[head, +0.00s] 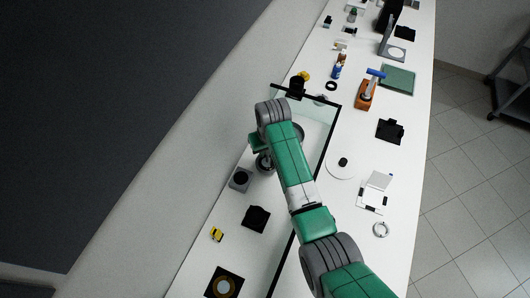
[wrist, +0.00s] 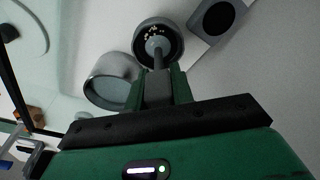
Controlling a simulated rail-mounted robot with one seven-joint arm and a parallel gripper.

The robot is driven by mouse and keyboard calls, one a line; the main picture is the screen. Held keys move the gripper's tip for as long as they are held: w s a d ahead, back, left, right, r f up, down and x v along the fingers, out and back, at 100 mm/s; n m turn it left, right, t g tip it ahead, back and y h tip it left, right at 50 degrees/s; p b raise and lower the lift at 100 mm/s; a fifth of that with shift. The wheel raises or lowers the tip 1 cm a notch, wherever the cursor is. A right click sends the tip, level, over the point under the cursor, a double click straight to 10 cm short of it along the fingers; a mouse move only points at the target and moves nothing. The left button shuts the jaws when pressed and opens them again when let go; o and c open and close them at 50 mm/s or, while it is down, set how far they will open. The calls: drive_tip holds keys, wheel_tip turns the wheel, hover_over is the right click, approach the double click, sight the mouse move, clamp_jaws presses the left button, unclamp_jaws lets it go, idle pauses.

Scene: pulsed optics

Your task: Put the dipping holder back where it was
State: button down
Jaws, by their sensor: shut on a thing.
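The dipping holder (wrist: 165,25), as I take it, is a dark round cup with small pale bits inside and a grey stem, at the top of the wrist view. My gripper (wrist: 158,80) is shut on its stem. A grey, open-topped beaker-like vessel (wrist: 110,82) is close to the left of the holder; I cannot tell if they touch. In the head view, my gripper (head: 258,145) is partly hidden by my arm, over the glass-sided, black-edged area. The holder's height above the surface cannot be judged.
A grey block with a dark round top (head: 241,179) stands close by and also shows in the wrist view (wrist: 218,18). A black block (head: 256,219) and a yellow item (head: 217,234) lie nearer. An orange stand (head: 367,93) and a white disc (head: 340,166) are to the right.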

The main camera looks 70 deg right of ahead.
drive_tip(key=shift+w+d+f, duration=0.1)
drive_tip(key=shift+w+d, duration=0.35)
drive_tip(key=shift+w, duration=0.05)
drive_tip(key=shift+w+d+f+b, duration=0.1)
drive_tip(key=shift+f+b, duration=0.1)
drive_tip(key=shift+f, duration=0.7)
drive_tip(key=shift+w+d+f+b, duration=0.1)
drive_tip(key=shift+f+b, duration=0.1)
drive_tip(key=shift+f, duration=0.65)
drive_tip(key=shift+f, duration=0.15)
drive_tip(key=c, duration=1.2)
unclamp_jaws()
drive_tip(key=r, duration=0.4)
drive_tip(key=s+a+r+p, duration=0.1)
drive_tip(key=r, duration=0.3)
drive_tip(key=r+p, duration=0.1)
drive_tip(key=r, duration=0.3)
drive_tip(key=shift+s+a+r, duration=0.1)
drive_tip(key=shift+s+a, duration=0.05)
drive_tip(key=shift+s, duration=0.05)
